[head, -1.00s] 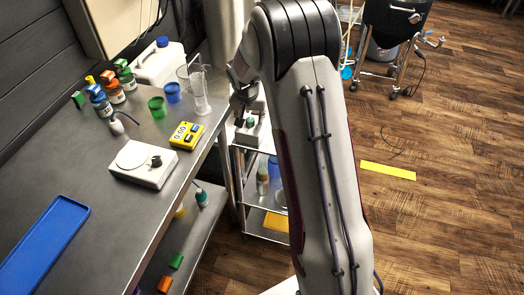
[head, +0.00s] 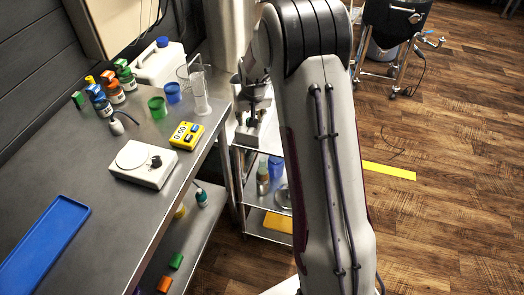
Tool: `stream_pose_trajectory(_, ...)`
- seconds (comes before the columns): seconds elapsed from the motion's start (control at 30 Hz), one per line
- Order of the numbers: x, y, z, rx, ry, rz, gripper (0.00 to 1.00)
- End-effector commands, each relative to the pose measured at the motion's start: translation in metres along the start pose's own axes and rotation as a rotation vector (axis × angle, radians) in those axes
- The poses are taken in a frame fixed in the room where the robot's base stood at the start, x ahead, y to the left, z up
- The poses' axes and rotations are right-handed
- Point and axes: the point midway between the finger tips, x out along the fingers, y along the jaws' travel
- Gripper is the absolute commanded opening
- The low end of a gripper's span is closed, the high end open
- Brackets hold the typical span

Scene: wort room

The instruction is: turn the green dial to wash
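A small pale unit (head: 243,137) stands on the top shelf of the metal cart, just right of the steel bench. My gripper (head: 251,119) points down over this unit, at its top or just above it. The green dial does not show now; my gripper seems to cover it. I cannot tell whether the fingers touch it, or whether they are open or shut. The wash mark cannot be made out.
The cart's lower shelves (head: 256,200) hold bottles.

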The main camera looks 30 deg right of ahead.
Motion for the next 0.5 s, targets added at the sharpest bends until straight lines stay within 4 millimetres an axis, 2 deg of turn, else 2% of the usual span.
stream_pose_trajectory(0.5,0.0002,0.0014,0.0002,-0.109,-0.001,-0.045,0.36)
